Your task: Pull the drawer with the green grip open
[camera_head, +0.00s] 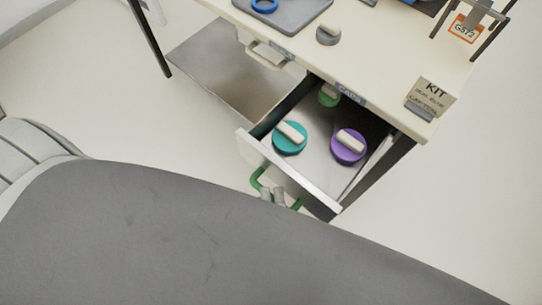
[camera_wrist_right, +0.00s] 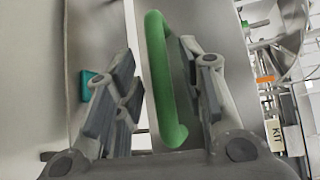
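The drawer (camera_head: 247,150) with the green grip stands pulled out from under the table and shows its inside. Its green grip (camera_head: 257,180) is on the front panel; in the right wrist view the green grip (camera_wrist_right: 160,80) runs upright between my fingers. My right gripper (camera_head: 272,194) is at the grip, with its fingertips showing just in front of the panel. In the right wrist view my right gripper (camera_wrist_right: 160,85) is open, one finger pair on each side of the grip, with a gap visible on the left side. My left gripper is not in view.
Teal (camera_head: 290,138), purple (camera_head: 348,147) and green (camera_head: 328,96) round pieces with pale handles lie in the drawer. Another closed drawer with a pale grip (camera_head: 264,57) is to its left.

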